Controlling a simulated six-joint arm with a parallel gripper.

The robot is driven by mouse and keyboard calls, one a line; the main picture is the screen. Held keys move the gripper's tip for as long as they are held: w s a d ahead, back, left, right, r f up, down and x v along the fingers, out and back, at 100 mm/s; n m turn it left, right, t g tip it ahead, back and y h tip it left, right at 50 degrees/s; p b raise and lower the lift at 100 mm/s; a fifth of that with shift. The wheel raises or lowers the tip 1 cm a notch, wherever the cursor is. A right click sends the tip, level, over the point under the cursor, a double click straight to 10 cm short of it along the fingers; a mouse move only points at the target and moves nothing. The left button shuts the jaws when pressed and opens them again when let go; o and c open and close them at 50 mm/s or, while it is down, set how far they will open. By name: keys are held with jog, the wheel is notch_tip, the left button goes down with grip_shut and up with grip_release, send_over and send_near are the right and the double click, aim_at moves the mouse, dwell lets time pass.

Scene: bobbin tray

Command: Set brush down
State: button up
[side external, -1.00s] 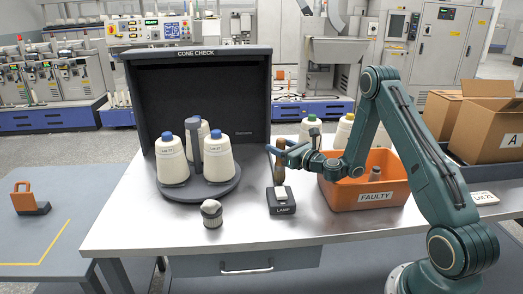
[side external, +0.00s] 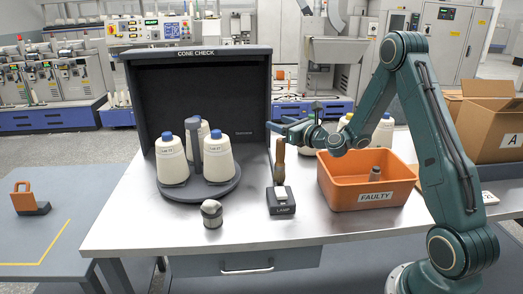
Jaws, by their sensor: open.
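The brush (side external: 280,158), with a tan, wood-coloured body, is on the grey table just behind the lamp switch box (side external: 281,202). Its lower end is partly hidden by the box, and I cannot tell whether it lies flat or stands. My gripper (side external: 276,127) is open and empty. It is above the brush's top end in the picture and looks apart from it.
A round dark stand (side external: 222,186) holds three white cones in front of the black cone check booth (side external: 190,100). An orange faulty bin (side external: 338,196) is at right, with cones behind it.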

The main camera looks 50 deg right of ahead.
notch_tip(320, 180, up, 12)
dwell(0.7)
jog(key=shift+a+r, duration=0.1)
